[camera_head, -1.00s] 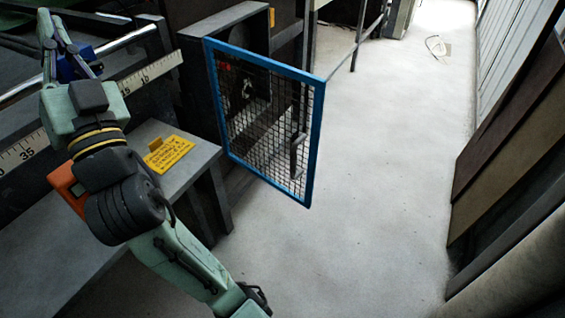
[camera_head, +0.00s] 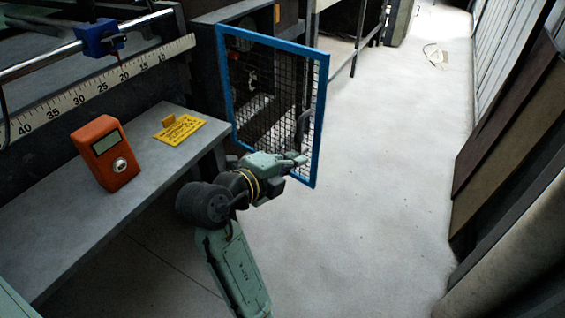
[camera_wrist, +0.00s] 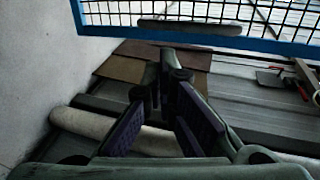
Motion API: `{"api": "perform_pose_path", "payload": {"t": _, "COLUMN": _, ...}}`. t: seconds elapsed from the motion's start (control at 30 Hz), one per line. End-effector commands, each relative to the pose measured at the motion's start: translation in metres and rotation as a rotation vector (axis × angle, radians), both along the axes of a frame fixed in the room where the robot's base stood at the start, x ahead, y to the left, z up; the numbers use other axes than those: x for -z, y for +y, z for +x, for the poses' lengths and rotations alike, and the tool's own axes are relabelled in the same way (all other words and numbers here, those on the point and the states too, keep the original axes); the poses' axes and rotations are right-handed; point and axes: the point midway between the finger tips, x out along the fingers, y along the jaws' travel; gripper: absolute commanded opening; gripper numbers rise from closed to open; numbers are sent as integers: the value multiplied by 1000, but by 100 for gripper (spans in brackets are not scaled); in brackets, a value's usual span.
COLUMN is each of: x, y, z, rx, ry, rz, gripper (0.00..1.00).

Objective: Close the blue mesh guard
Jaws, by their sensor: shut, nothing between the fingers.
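The blue mesh guard (camera_head: 321,120) is a blue frame with dark wire mesh. It stands swung out from the dark machine housing (camera_head: 205,70), open at an angle over the walkway. In the wrist view the fingers of my gripper (camera_wrist: 165,60) are together and empty.
A grey bench (camera_head: 70,215) at left holds an orange device (camera_head: 105,153) and a yellow label plate (camera_head: 180,130). A ruler rail (camera_head: 95,85) runs behind it. Brown and dark panels (camera_head: 510,150) lean along the right. The grey floor (camera_head: 400,200) between is clear.

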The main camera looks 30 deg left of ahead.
Motion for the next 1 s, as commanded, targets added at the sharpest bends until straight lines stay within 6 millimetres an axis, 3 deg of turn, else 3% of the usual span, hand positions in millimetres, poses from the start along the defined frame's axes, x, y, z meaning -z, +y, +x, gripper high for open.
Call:
{"api": "perform_pose_path", "payload": {"t": 0.2, "x": 8, "y": -10, "z": 42, "rx": 2, "ry": 0, "rz": -1, "gripper": 0}}
{"api": "perform_pose_path", "payload": {"t": 0.4, "x": 9, "y": -14, "z": 65, "rx": -1, "ry": -1, "rz": -1, "gripper": 0}}
{"api": "perform_pose_path", "payload": {"t": 1.0, "x": 10, "y": -17, "z": 75, "rx": -12, "ry": -1, "rz": 1, "gripper": 0}}
